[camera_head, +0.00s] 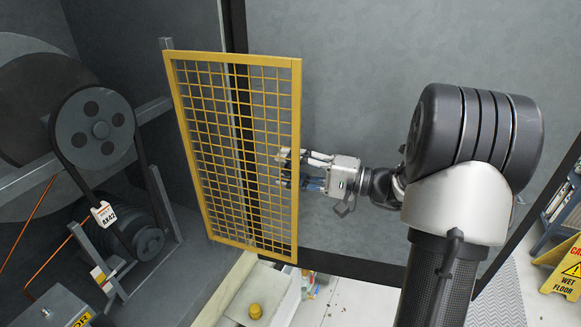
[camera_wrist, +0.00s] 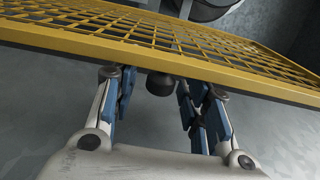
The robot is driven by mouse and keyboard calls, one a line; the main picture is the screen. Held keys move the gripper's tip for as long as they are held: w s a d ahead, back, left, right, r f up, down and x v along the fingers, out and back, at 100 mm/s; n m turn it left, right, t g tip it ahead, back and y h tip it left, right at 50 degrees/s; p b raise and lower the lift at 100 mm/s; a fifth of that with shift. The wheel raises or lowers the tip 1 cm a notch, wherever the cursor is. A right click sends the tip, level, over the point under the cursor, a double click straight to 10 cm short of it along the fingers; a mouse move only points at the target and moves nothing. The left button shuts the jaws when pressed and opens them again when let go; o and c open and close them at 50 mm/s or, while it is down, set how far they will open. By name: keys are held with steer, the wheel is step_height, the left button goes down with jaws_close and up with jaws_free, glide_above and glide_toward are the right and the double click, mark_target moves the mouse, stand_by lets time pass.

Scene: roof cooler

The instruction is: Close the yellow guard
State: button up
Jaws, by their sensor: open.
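The yellow guard (camera_head: 297,120) is a mesh panel in a yellow frame, standing open at an angle in the middle of the head view. The belt and pulleys (camera_head: 100,130) to its left are uncovered. My gripper (camera_head: 284,168) is open and empty at the guard's right edge, about mid-height, with its fingertips seen at or behind the mesh. In the wrist view the guard's yellow frame bar (camera_wrist: 160,68) crosses above the fingers, and my gripper (camera_wrist: 160,88) shows its two fingers spread apart below it. I cannot tell whether they touch the guard.
A tag (camera_head: 103,214) hangs by the belt at left. A grey box (camera_head: 55,310) sits at lower left. A small yellow object (camera_head: 255,311) lies on a pale surface below the guard. A yellow wet-floor sign (camera_head: 566,270) stands at lower right. A plain grey wall is behind my arm.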

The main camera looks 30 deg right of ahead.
jaws_close()
stand_by(0.6)
steer(key=shift+w, duration=0.1)
